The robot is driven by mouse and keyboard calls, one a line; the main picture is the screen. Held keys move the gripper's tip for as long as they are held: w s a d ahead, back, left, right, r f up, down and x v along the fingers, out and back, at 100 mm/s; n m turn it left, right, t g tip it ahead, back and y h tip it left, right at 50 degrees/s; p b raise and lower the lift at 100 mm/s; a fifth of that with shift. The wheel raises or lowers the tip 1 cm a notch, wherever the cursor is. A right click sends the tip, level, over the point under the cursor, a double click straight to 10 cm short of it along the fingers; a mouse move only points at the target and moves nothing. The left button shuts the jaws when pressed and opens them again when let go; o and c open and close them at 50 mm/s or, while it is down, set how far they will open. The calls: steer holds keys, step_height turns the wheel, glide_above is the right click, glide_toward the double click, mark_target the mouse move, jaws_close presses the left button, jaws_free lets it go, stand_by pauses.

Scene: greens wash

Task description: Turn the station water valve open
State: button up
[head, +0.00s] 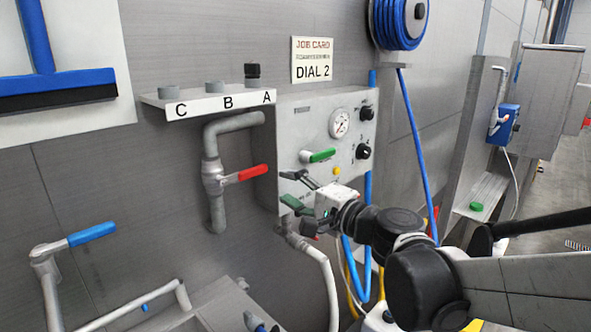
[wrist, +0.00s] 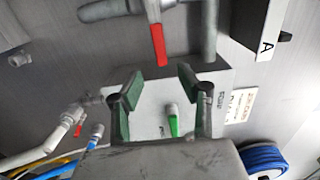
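A red lever (head: 246,174) sits on the valve of a grey pipe left of the control panel (head: 290,130) and points right toward it. A green lever (head: 318,156) is on the panel face, lying roughly sideways. Which one is the station water valve is not labelled legibly. My gripper (head: 290,188) is open and empty in front of the panel's lower left, below the green lever. In the wrist view, its green-padded fingers (wrist: 160,78) are spread wide. The red lever (wrist: 158,45) shows beyond the fingertips and the green lever (wrist: 172,122) between the fingers, nearer the palm. I see no contact with either lever.
The panel carries a gauge (head: 339,122) and black knobs (head: 364,151). A job card (head: 312,60) reads DIAL 2. A white hose (head: 322,262) hangs below. A blue-handled lever (head: 91,234) is at lower left.

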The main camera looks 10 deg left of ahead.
mark_target(256, 173)
steer(key=x, duration=1.2)
steer(key=shift+w+a+p, duration=0.1)
steer(key=shift+a+p, duration=0.05)
steer(key=shift+p, duration=0.15)
steer(key=shift+c, duration=0.4)
jaws_close()
